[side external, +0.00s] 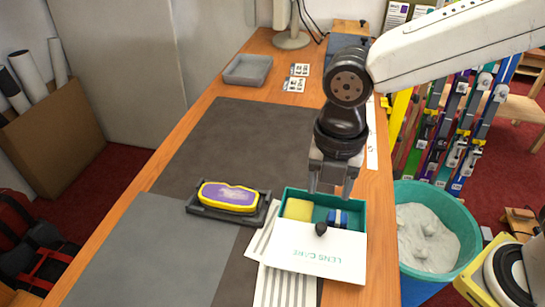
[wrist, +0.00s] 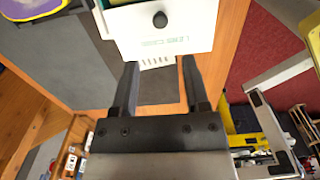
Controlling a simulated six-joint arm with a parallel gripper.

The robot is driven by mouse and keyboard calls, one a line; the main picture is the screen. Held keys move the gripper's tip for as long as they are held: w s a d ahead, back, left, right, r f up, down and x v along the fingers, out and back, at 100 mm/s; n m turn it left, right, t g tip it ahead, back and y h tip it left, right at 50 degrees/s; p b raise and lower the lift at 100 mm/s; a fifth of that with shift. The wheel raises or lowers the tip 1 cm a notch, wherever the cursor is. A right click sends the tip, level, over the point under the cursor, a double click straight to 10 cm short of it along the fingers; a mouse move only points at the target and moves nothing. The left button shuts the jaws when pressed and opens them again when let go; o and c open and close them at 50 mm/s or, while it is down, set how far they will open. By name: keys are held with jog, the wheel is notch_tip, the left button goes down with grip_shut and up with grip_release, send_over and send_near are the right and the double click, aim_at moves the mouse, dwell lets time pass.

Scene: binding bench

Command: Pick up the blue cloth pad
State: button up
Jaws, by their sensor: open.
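The blue cloth pad (side external: 332,217) appears to be the small blue item with a pale band in the right part of the open lens care box (side external: 318,255). My gripper (side external: 331,190) is open and empty, pointing down just above the box's back edge, near the pad. In the wrist view my gripper's two fingers (wrist: 158,72) are apart with nothing between them. The box front (wrist: 165,38) shows there at the top, and the pad is out of view.
A yellow sponge (side external: 298,209) lies left of the pad in the box. A teal bin (side external: 463,240) stands off the bench's right edge. The dark mat (side external: 225,140) is mostly clear.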

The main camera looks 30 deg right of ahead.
jog(key=d+f+m, duration=0.1)
jog(key=m, duration=1.3)
send_over(339, 216)
jog(key=shift+t+y, duration=0.3)
jog(key=shift+y, duration=0.1)
jog(key=f, duration=0.4)
jog(key=shift+s+a+f, duration=0.3)
jog(key=shift+a, duration=0.05)
jog(key=m, duration=0.1)
jog(key=d+f+m, duration=0.1)
jog(key=m, duration=0.1)
jog(key=shift+d+f+m, duration=0.15)
jog(key=shift+d+m, duration=0.1)
jog(key=shift+m, duration=0.05)
jog(key=shift+w+a+f, duration=0.1)
jog(key=shift+a+f, duration=0.05)
jog(key=shift+f, duration=1.15)
jog(key=shift+f, duration=0.1)
jog(key=shift+w+a+f, duration=0.1)
jog(key=shift+a+f, duration=0.1)
jog(key=shift+f, duration=1.05)
jog(key=shift+w+a+f, duration=0.1)
jog(key=shift+a+f, duration=0.05)
jog(key=shift+f, duration=1.05)
